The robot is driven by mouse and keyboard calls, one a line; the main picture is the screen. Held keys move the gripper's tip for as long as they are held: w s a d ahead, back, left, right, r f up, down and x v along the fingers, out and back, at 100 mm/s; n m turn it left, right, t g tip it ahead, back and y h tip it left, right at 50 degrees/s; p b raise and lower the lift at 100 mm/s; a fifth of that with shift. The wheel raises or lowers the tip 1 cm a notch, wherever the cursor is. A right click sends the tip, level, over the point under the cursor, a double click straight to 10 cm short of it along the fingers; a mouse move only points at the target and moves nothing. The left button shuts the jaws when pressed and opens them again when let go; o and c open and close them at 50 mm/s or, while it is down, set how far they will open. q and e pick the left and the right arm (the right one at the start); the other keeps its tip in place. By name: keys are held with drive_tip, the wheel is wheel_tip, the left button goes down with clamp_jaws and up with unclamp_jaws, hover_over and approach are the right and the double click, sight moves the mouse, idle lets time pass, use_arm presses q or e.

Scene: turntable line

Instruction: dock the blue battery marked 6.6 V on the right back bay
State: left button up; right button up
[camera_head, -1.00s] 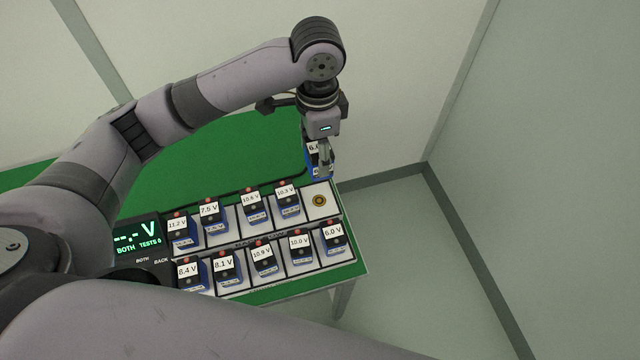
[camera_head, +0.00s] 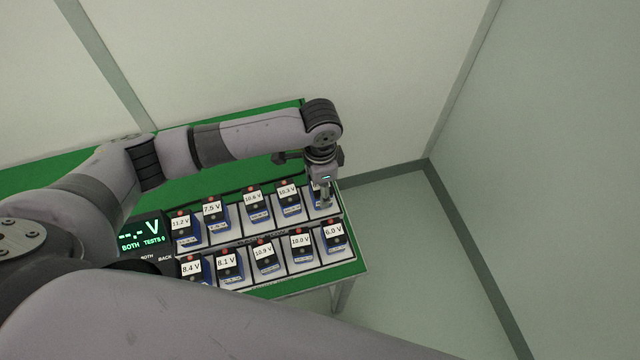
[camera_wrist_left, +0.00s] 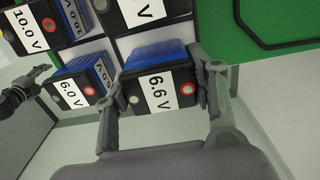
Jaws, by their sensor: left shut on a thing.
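The blue battery marked 6.6 V (camera_wrist_left: 157,82) has a black top with a white label and shows upright in the left wrist view. My left gripper (camera_head: 325,198) is shut on it, one finger on each side. In the head view the battery (camera_head: 315,202) is at the right back bay (camera_head: 336,209), mostly hidden by the gripper. I cannot tell whether it rests fully on the bay or hangs just above it. At the left edge of the left wrist view a dark part, perhaps my right gripper (camera_wrist_left: 28,90), shows; its jaws are unclear.
The 10.3 V battery (camera_head: 288,197) stands just left of the bay, and the 6.0 V battery (camera_head: 334,236) in front of it. Several other batteries fill both rows. A display (camera_head: 140,234) reads --.- V. The table's right edge is close by, with open floor beyond.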

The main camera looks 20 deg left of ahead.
drive_tip(key=shift+w, duration=0.1)
use_arm(q)
drive_tip(key=o, duration=1.1)
drive_tip(key=shift+c, duration=0.2)
drive_tip(key=o, duration=0.4)
use_arm(e)
drive_tip(key=shift+w+a, duration=0.1)
drive_tip(key=shift+w, duration=0.3)
use_arm(q)
wheel_tip(320, 180, up, 12)
drive_tip(key=shift+r+b, duration=0.1)
drive_tip(key=shift+b, duration=1)
use_arm(e)
wheel_tip(320, 180, down, 2)
drive_tip(key=shift+a+f, duration=0.1)
drive_tip(key=shift+s, duration=0.15)
